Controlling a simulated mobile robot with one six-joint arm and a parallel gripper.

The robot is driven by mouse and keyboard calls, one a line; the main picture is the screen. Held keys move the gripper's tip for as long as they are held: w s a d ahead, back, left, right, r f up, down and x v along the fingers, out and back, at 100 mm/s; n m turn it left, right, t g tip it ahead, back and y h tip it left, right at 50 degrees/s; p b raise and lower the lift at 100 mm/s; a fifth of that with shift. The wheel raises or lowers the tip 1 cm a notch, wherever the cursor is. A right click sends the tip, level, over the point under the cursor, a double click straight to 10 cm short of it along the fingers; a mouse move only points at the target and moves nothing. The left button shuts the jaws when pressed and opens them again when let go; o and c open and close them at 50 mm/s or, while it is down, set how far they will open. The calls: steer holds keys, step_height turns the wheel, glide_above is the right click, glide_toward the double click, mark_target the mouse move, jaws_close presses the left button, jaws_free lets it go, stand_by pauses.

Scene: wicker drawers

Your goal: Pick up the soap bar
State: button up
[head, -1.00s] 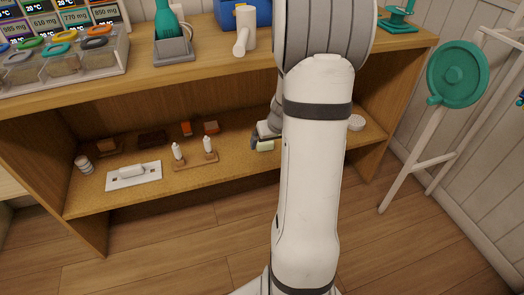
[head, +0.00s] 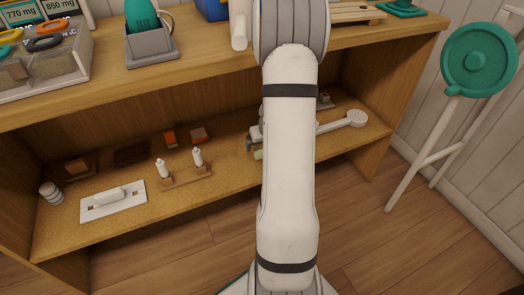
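My gripper (head: 252,143) is low over the lower shelf of the wooden unit, mostly hidden behind my own white arm. Only a grey and dark part of it shows at the arm's left edge. A small pale green block (head: 258,155), which may be the soap bar, shows just below it, partly covered by the arm. I cannot tell whether the gripper touches or holds this block, nor how its fingers stand. A white rounded bar (head: 109,194) lies on a white tray (head: 131,205) on the left of the same shelf, well apart from the gripper.
Two white bottles stand on a small wooden stand (head: 187,178). Orange-brown blocks (head: 200,134) lie behind it. A white round-headed brush (head: 356,118) lies right of my arm. The upper board (head: 205,70) overhangs the shelf. A white stand with a green disc (head: 480,55) is at right.

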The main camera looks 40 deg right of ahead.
steer(key=b+x, duration=0.2)
steer(key=x, duration=0.4)
steer(key=shift+d, duration=0.2)
steer(key=shift+c, duration=0.4)
steer(key=c, duration=1)
steer(key=shift+r, duration=0.1)
